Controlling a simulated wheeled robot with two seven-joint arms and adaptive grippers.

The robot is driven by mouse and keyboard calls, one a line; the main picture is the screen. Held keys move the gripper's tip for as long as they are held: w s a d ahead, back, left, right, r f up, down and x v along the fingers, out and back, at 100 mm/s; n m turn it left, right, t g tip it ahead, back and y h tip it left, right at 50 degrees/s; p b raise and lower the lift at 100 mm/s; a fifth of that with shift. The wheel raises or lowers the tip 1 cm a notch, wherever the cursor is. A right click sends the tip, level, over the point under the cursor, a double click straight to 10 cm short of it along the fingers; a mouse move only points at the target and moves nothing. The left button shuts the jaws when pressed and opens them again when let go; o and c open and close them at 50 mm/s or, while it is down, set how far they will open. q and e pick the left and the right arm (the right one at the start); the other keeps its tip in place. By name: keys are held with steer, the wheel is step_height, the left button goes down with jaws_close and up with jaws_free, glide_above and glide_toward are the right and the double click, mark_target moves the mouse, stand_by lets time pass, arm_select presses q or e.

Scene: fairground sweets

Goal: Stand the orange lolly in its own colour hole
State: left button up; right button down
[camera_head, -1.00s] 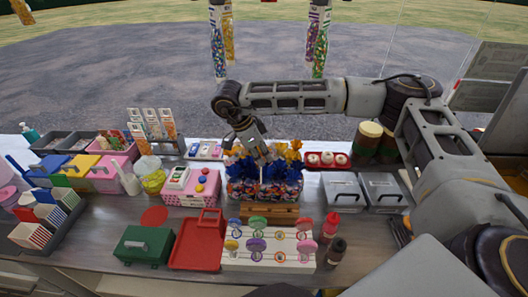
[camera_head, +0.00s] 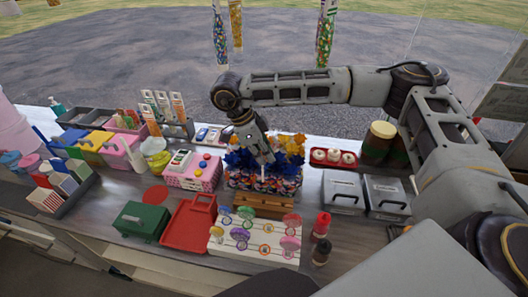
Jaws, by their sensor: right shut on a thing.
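The white lolly board (camera_head: 222,247) stands at the front, with coloured rings around its holes. Green, purple and pink lollies stand in it. Its orange ring (camera_head: 266,250) is near the front edge, with no orange lolly head seen over it. My right gripper (camera_head: 264,157) points down behind the board, over the boxes with blue and orange star shapes. It is shut on a slim thing with a pale stick, which I take to be the orange lolly; its head is hard to tell from the orange shapes. My left gripper is out of view.
A brown wooden block (camera_head: 262,206) lies between the sweet boxes (camera_head: 262,182) and the board. A red tray (camera_head: 187,228) and green case (camera_head: 141,221) are left of the board. Red (camera_head: 321,226) and dark (camera_head: 321,252) bottles stand at its right.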

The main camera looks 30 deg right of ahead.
steer(key=shift+s+m, duration=0.2)
steer(key=shift+m, duration=0.1)
steer(key=shift+a+m+g, duration=0.1)
steer(key=shift+m+g, duration=0.2)
steer(key=shift+m, duration=0.1)
steer(key=shift+s+m, duration=0.1)
steer(key=shift+m, duration=0.4)
steer(key=shift+s, duration=0.1)
